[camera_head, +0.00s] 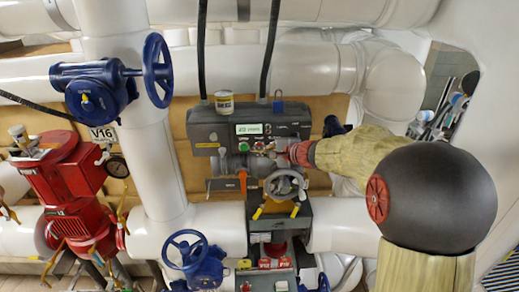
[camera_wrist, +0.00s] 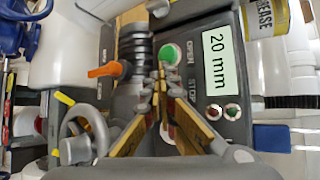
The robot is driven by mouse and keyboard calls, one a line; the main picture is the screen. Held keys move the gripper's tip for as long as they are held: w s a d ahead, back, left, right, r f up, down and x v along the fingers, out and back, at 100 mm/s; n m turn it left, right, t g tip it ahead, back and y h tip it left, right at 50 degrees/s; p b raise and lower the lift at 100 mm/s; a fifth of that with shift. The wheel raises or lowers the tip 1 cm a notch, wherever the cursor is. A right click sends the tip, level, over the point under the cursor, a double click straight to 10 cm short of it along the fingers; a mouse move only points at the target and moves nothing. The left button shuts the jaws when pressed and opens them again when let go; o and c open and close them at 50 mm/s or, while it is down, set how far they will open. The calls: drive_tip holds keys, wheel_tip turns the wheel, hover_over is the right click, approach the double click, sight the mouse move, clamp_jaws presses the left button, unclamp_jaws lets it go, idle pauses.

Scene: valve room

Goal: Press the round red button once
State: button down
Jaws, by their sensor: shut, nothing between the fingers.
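The grey control box (camera_head: 228,128) stands on the pipework in the middle of the head view, with a lit display (camera_head: 249,129). In the wrist view the display (camera_wrist: 217,62) reads 20 mm. A round green button (camera_wrist: 169,53) sits beside the word OPEN, and the word STOP is further down the panel. My gripper (camera_wrist: 159,78) is shut and empty, its tips over the panel just below the green button. The fingers cover the panel beside STOP, so I cannot clearly see a large red button there. In the head view my gripper (camera_head: 276,149) reaches the box from the right.
Two small lights or buttons (camera_wrist: 223,112) sit below the display. A grey handwheel (camera_head: 284,186) and an orange lever (camera_wrist: 105,69) are close to the gripper. A grease can (camera_head: 224,102) and a blue padlock (camera_head: 278,103) are on top of the box. White pipes surround it.

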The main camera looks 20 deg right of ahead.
drive_tip(key=shift+s+a+b, duration=0.15)
drive_tip(key=shift+s+b, duration=0.2)
drive_tip(key=shift+s, duration=0.3)
drive_tip(key=s+b, duration=0.1)
drive_tip(key=s, duration=0.1)
drive_tip(key=s+a+b, duration=0.1)
drive_tip(key=s, duration=0.1)
drive_tip(key=shift+s+a, duration=0.2)
drive_tip(key=shift+s, duration=0.2)
idle(0.6)
